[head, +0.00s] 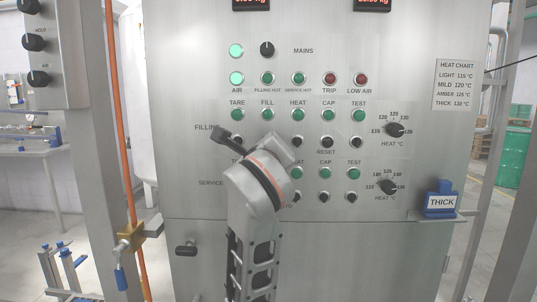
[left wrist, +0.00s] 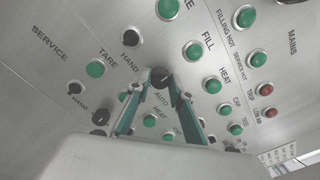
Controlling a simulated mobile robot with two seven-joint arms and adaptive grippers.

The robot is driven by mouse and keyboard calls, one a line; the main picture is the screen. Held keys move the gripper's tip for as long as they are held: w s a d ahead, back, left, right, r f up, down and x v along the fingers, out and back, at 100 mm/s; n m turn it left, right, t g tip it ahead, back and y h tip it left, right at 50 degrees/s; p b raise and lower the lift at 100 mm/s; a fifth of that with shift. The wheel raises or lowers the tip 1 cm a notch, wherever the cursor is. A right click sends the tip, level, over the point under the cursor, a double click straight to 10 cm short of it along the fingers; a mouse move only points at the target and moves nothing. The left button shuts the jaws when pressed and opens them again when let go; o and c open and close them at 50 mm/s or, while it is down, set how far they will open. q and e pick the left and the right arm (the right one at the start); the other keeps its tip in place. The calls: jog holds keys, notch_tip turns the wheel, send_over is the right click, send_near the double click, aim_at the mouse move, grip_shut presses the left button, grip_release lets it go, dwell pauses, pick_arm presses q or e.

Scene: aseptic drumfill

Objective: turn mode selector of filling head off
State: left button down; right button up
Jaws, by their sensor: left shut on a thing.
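In the left wrist view, the two teal-lined fingers of my left gripper (left wrist: 162,84) are shut on a dark selector knob (left wrist: 160,74). The words HAND and AUTO lie on either side of this knob, and the green FILL button (left wrist: 193,50) is close by. The fingers cover part of the knob, so I cannot tell which way it points. In the head view, my left wrist covers this knob and the lower left of the panel (head: 190,90). The fingertips are hidden there. My right gripper is in neither view.
Near the hold are another dark knob (left wrist: 131,37) and the HEAT button (left wrist: 212,86). A HEAT dial (head: 395,130) is at the right of the panel. A blue block with a THICK sign (head: 441,202) stands on a side shelf. An orange pipe (head: 121,110) runs at the left.

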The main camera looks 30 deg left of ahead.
pick_arm(q)
jog(key=shift+n+b, duration=0.5)
jog(key=shift+n, duration=0.3)
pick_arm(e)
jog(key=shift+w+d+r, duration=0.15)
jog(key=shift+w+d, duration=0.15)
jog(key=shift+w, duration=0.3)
pick_arm(q)
jog(key=c, duration=1.8)
grip_release()
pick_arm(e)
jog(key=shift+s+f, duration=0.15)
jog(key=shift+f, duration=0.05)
pick_arm(q)
jog(key=v, duration=0.7)
jog(key=shift+s+d, duration=0.1)
jog(key=shift+s, duration=0.15)
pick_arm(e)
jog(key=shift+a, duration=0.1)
